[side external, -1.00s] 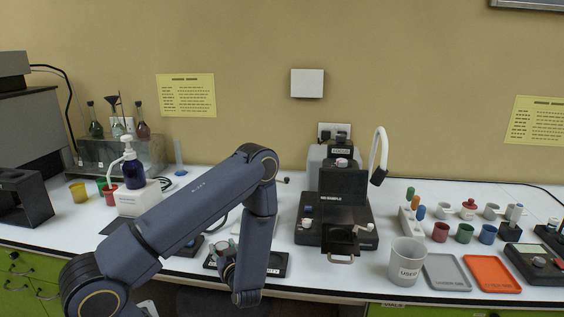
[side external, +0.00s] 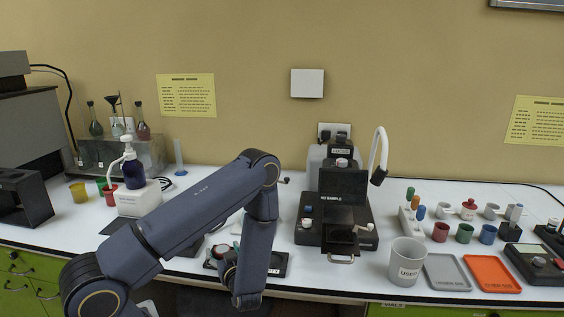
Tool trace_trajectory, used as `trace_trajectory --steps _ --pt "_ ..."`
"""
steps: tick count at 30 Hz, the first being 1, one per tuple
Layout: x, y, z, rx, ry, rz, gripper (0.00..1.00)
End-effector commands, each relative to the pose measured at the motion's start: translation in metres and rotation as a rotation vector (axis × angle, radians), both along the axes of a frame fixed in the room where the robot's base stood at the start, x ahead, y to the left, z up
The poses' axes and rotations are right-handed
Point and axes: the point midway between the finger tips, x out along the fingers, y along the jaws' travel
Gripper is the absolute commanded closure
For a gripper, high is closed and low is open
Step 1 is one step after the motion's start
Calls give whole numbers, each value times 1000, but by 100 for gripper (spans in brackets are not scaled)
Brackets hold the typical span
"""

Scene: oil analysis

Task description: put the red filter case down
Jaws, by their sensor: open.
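My gripper (side external: 228,268) is low at the front edge of the bench, over or beside a black flat device (side external: 276,265). It is open, but my arm hides much of it. A small pale round piece with a hint of red (side external: 219,251) shows beside the gripper on this device. It is too small to tell whether this is the red filter case, or whether the fingers touch it. No other thing is clearly the red filter case.
A black instrument (side external: 335,205) stands right of my arm. Further right are a grey mug (side external: 406,262), a grey tray (side external: 446,272), an orange tray (side external: 491,274) and several coloured cups. A pump bottle (side external: 133,168) stands left.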

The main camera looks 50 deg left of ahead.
Motion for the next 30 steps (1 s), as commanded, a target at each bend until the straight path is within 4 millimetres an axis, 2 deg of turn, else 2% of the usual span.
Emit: trace_trajectory --steps 3,5,15,18,23,26,29,30 --pt "0 0 5 0 -1 0 27" --pt "-1 -9 5 -1 1 -4 27" --pt "-15 -81 16 0 0 -6 27" --pt "-18 -98 19 0 0 -4 27" --pt "-21 -114 21 -7 -3 -3 27" --pt "-7 -119 22 -83 -36 -24 27" --pt "29 -130 25 -270 -101 -97 27" --pt "49 -139 31 -366 -129 -150 27"
